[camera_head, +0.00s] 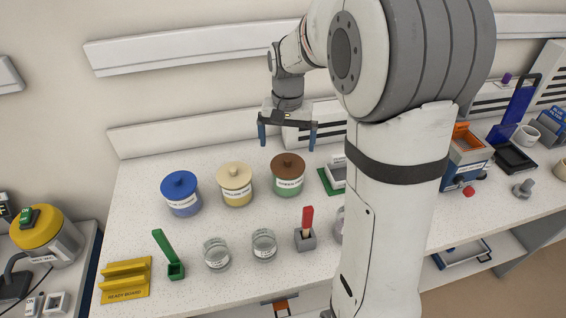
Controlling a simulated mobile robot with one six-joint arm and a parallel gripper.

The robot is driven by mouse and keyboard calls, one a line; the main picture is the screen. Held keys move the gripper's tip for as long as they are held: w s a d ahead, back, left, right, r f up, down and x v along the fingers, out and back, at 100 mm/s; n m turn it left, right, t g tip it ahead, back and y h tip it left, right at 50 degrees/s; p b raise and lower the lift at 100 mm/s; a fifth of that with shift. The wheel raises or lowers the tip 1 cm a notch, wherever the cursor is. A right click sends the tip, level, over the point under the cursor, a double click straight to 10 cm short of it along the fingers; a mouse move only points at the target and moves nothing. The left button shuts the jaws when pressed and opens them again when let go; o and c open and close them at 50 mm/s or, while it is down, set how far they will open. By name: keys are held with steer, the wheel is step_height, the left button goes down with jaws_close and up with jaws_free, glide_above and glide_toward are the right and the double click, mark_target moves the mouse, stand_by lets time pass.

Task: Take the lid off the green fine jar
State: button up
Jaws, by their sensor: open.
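The green fine jar (288,188) stands upright on the white worktop, with a green body and a white label too small to read surely. Its brown lid (288,164) with a round knob sits on top. My gripper (287,146) is open and empty, its two blue fingers pointing down. In the picture it shows just above the brown lid, with the fingers to either side; it looks apart from the lid, but the depth gap is hard to judge.
A yellow-lidded jar (235,186) and a blue-lidded jar (181,195) stand to the left. Two glass jars (217,253) (264,245) and a grey block with a red-handled tool (306,230) are in front. A green-based device (334,178) stands close right. My arm hides part of the worktop.

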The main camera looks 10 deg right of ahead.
mark_target(288, 159)
steer(key=f, duration=0.2)
steer(key=f+p, duration=0.1)
steer(key=f, duration=0.4)
steer(key=shift+w+d, duration=0.2)
steer(key=shift+w, duration=0.1)
steer(key=shift+c, duration=0.2)
steer(key=c, duration=0.8)
